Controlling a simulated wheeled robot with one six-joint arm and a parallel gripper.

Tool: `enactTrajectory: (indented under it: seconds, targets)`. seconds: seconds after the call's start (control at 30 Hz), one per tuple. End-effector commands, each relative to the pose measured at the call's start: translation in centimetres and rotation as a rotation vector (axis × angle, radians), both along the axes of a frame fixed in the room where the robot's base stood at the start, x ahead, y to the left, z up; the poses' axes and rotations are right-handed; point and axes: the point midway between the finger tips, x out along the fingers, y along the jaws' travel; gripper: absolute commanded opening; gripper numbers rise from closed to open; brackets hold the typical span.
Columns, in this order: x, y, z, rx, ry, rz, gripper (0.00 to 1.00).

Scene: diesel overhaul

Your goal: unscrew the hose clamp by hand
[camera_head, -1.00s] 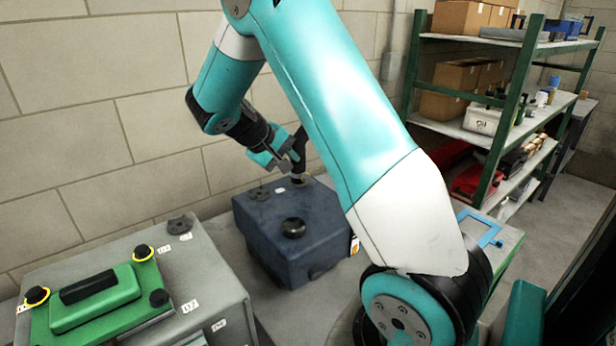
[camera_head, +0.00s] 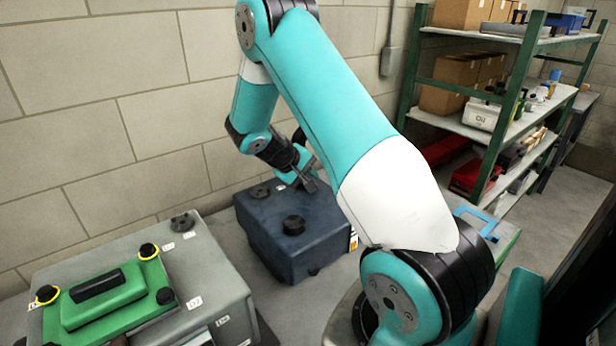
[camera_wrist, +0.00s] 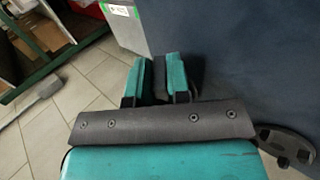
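My gripper (camera_head: 308,183) is low over the right back part of the dark blue tank (camera_head: 285,258) in the head view. In the wrist view, the two teal fingers of my gripper (camera_wrist: 158,78) stand apart. A dark grey piece (camera_wrist: 159,84) shows between and behind them, but I cannot tell whether they press on it. The tank's blue surface also fills the upper right of the wrist view (camera_wrist: 255,60). I cannot make out the hose clamp; my arm and gripper cover the place where a black hose stood on the tank.
A black cap (camera_head: 293,225) and a dark round flange (camera_head: 260,191) are on the tank top. A grey cabinet (camera_head: 215,275) with a green cover (camera_head: 105,297) stands at the left. Green-framed shelves (camera_head: 500,130) stand at the right. A block wall (camera_head: 130,120) closes the back.

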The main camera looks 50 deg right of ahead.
Motion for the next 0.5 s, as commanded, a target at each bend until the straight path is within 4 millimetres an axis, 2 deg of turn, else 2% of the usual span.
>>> enactTrajectory:
  seconds: [0.23,0.5]
  targets:
    - [0.1,0.2,-0.5,-0.040,0.012,0.003,0.00]
    - [0.1,0.3,-1.0,-0.305,0.075,0.003,0.00]
